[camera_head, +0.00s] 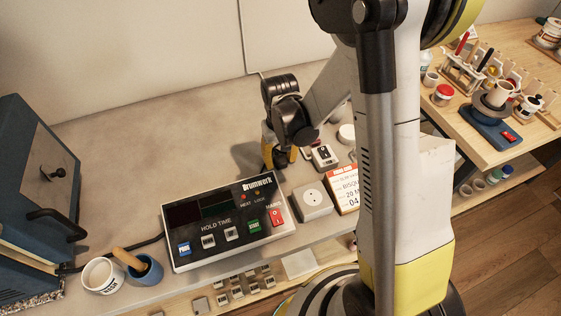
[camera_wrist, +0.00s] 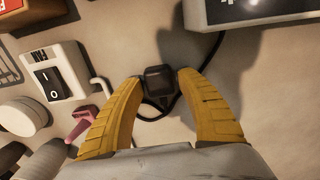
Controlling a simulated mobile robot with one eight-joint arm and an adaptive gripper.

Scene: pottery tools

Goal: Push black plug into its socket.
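The black plug (camera_wrist: 158,82) sits between the tips of my gripper's yellow fingers in the wrist view, with both fingertips against its sides. My gripper (camera_wrist: 160,78) looks shut on it, and the plug's dark cable loops beside the fingers. In the head view my gripper (camera_head: 280,158) points down at the bench behind the control box, and the plug cannot be made out clearly there. The socket (camera_head: 311,200) is a pale square block with a round face, in front and to the right of my gripper.
The Brunwerk control box (camera_head: 232,222) stands left of the socket, and an orange-and-white card (camera_head: 345,188) lies on its right. A fan switch (camera_head: 323,156) is close to my gripper and shows in the wrist view (camera_wrist: 55,82). A pink item (camera_wrist: 82,125) lies near the left finger.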

